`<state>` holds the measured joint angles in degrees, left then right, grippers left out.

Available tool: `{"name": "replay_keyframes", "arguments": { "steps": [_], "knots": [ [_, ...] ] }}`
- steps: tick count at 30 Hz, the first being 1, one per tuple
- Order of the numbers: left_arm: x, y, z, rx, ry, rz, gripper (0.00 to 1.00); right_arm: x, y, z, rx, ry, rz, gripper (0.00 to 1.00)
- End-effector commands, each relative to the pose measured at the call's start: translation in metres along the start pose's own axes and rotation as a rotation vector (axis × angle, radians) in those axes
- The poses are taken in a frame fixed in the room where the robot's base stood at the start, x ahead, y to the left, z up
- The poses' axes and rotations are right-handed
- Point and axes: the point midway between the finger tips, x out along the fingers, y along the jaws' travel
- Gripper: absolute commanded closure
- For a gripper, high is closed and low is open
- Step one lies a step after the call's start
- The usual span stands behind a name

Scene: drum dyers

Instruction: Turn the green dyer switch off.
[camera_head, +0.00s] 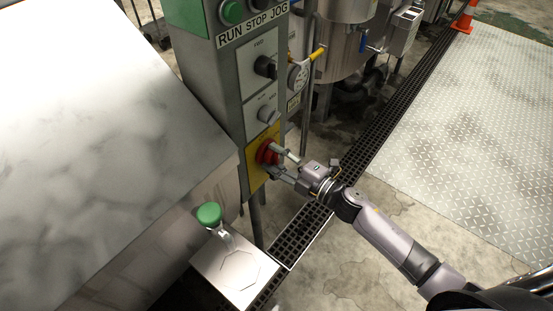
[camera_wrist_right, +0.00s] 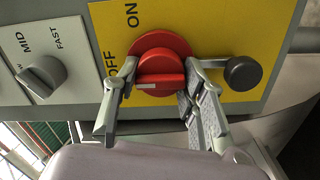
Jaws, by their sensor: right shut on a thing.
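The red rotary switch (camera_head: 267,152) sits on a yellow plate (camera_head: 256,178) low on the grey-green control column. In the right wrist view, the red switch (camera_wrist_right: 165,62) has a raised bar lying level in the picture. A white mark is at the bar's left end, on the side of the OFF label (camera_wrist_right: 111,66), which a finger partly covers. The ON label (camera_wrist_right: 131,15) is above it. My right gripper (camera_head: 279,162) is shut on the red switch, with one finger (camera_wrist_right: 158,84) on each side of the bar. My left gripper is not in view.
A dark round knob (camera_wrist_right: 243,73) sits beside the right finger. A speed selector knob (camera_wrist_right: 41,76) is to the left. A green-topped knob (camera_head: 209,214) stands on a metal box (camera_head: 238,272) below the column. Open floor (camera_head: 400,195) lies to the right.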

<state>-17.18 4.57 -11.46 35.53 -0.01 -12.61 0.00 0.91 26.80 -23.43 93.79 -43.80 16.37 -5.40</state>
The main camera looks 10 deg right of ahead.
Motion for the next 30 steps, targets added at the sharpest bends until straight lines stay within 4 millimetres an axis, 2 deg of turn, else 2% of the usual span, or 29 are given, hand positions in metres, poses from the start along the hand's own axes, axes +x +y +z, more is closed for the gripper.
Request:
{"name": "replay_keyframes", "arguments": {
  "steps": [18,19,27,30],
  "knots": [
    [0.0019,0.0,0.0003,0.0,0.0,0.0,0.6,-0.0005,-0.0015,0.0002,-0.046,-0.001,-0.003,0.89],
    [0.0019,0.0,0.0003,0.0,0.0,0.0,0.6,-0.0005,-0.0015,0.0002,-0.046,-0.001,-0.003,0.61],
    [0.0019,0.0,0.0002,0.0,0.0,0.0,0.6,-0.0002,-0.0009,0.0,-0.044,0.0,-0.002,0.43],
    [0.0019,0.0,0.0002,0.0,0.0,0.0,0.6,-0.0001,-0.0006,-0.0001,-0.044,0.0,-0.001,0.41]
  ]
}}
